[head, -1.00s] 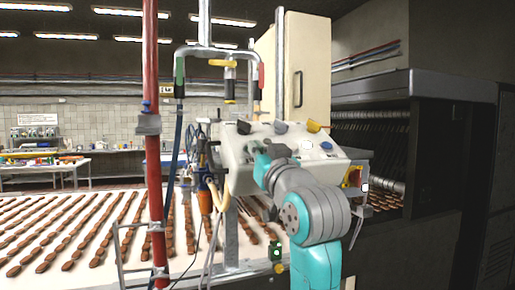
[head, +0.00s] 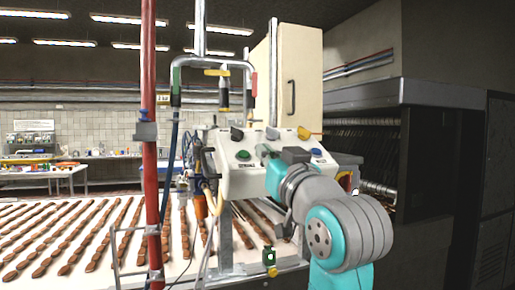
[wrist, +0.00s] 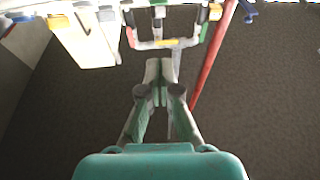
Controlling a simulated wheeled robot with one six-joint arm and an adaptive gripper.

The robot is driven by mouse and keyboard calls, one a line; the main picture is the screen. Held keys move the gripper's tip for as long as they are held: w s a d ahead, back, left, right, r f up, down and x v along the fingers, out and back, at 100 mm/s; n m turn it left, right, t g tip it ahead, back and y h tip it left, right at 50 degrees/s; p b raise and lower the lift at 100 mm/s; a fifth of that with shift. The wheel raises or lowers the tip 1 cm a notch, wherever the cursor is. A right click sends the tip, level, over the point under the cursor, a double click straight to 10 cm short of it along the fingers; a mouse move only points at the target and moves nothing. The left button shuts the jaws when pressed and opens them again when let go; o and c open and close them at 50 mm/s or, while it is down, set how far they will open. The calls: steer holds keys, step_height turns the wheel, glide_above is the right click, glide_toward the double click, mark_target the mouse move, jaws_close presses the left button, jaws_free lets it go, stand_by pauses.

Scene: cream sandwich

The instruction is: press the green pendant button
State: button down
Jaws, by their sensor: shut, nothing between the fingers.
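The white control panel (head: 235,184) stands in the middle of the head view. A round green button (head: 243,155) sits on its sloping top, at the left, and is uncovered. A blue button (head: 316,152) is at the right.
A red pipe (head: 150,110) stands left of the panel. A grey tube frame with a yellow handle (head: 217,72) hangs above it. A dark machine (head: 430,150) stands at the right.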

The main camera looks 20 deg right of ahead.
steer(key=shift+v, duration=1.05)
stand_by(1.0)
step_height(320, 180, down, 23)
steer(key=w+g, duration=0.2)
steer(key=s+f+m+g+h, duration=0.1)
steer(key=s+f, duration=0.3)
steer(key=f, duration=0.6)
steer(key=s+f, duration=0.4)
steer(key=f, duration=0.5)
steer(key=s+f+g, duration=0.1)
steer(key=s+f, duration=0.7)
steer(key=f, duration=0.1)
steer(key=s+f+g, duration=0.1)
steer(key=s+f, duration=0.2)
steer(key=s, duration=1.2)
steer(key=s+f+g, duration=0.1)
steer(key=s+f, duration=0.3)
steer(key=s, duration=1.1)
steer(key=shift+a+f+g, duration=0.3)
steer(key=shift+a, duration=0.1)
